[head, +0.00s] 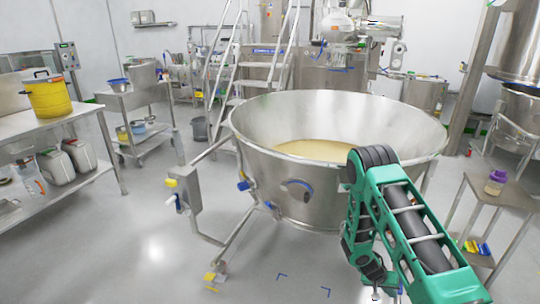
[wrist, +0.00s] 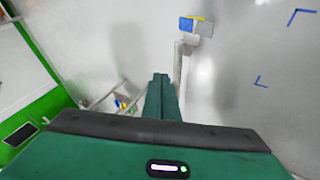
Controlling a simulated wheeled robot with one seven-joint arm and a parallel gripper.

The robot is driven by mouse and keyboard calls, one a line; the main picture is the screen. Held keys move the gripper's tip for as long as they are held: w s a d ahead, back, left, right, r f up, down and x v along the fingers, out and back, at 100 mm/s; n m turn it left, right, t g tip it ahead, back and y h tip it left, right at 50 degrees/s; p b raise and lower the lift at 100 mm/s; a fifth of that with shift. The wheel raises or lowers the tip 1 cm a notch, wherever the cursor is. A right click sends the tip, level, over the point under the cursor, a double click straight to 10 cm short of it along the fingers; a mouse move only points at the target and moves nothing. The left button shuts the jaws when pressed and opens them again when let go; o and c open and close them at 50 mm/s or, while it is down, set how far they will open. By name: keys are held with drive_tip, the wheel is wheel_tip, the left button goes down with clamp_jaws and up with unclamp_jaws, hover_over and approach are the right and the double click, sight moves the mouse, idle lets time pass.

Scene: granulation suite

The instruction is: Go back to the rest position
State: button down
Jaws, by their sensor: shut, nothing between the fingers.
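My gripper (wrist: 160,78) shows in the wrist view as green fingers pointing away from the camera, shut together with nothing between them. It is over the grey floor, apart from anything I can make out. In the head view my green arm rises at the lower right and bends down in front of the large steel bowl (head: 260,172). The fingers are not clear in that view. The bowl holds a pale cream material (head: 322,150).
A side table (head: 500,190) with a purple-capped jar (head: 495,182) stands to the right of my arm. The bowl's wheeled frame has a caster (head: 214,278) at the lower left. A bench (head: 60,122) with a yellow drum (head: 47,95) stands left. Open floor lies between bench and bowl.

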drive_tip(key=s+d+r+m+g+y, duration=0.1)
drive_tip(key=s+r, duration=0.2)
drive_tip(key=r, duration=0.8)
drive_tip(key=s+d+r+y, duration=0.1)
drive_tip(key=s+r, duration=0.3)
drive_tip(key=r, duration=0.7)
drive_tip(key=s+d+r+m+g+y, duration=0.1)
drive_tip(key=s+r, duration=0.2)
drive_tip(key=r, duration=0.8)
drive_tip(key=s+a+r+y, duration=0.1)
drive_tip(key=s+a+r, duration=0.1)
drive_tip(key=s+r, duration=0.3)
drive_tip(key=s+a+r+y, duration=0.1)
drive_tip(key=s+a+r, duration=0.2)
drive_tip(key=s, duration=0.8)
drive_tip(key=s+a+r+n+t+y, duration=0.1)
drive_tip(key=s+a+r+y, duration=0.1)
drive_tip(key=s+r, duration=0.5)
drive_tip(key=shift+s+a, duration=0.5)
drive_tip(key=shift+a, duration=0.25)
